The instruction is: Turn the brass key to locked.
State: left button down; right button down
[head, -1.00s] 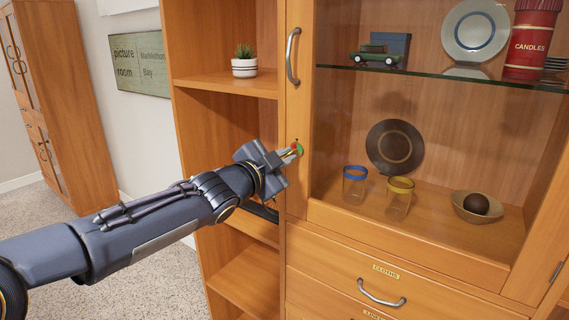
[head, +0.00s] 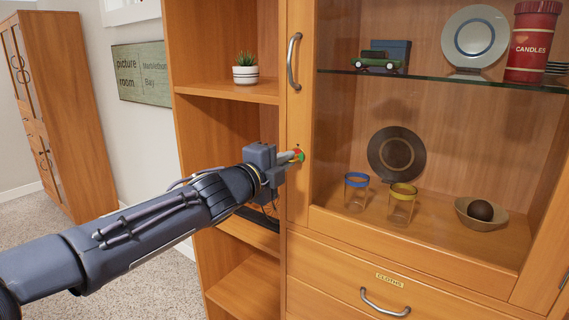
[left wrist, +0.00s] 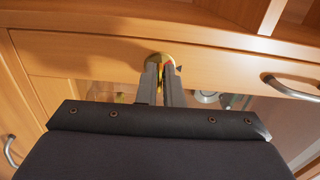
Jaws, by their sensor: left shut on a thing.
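The lock plate (head: 300,156), with red and green marks, sits on the cabinet's door frame below the tall handle. In the left wrist view its round brass plate (left wrist: 158,57) shows just beyond the fingertips, with a bit of red at its right. My left gripper (head: 294,157) reaches it from the left and is shut at the lock; its two fingers (left wrist: 161,78) also show in the left wrist view. The brass key itself is mostly hidden between the fingers, so I cannot tell its angle. My right gripper is not in view.
The door handle (head: 293,61) stands above the lock. Behind the glass are two glass tumblers, a bowl (head: 481,213), plates and a red candle tin (head: 533,42). Open shelves with a potted plant (head: 246,69) lie left. A drawer (head: 350,276) is below.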

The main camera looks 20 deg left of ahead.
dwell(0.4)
pick_arm(q)
jog(key=c, duration=1.6)
grip_release()
jog(key=p+v, duration=0.1)
jog(key=v, duration=0.6)
jog(key=shift+s+a, duration=0.1)
jog(key=shift+s, duration=0.25)
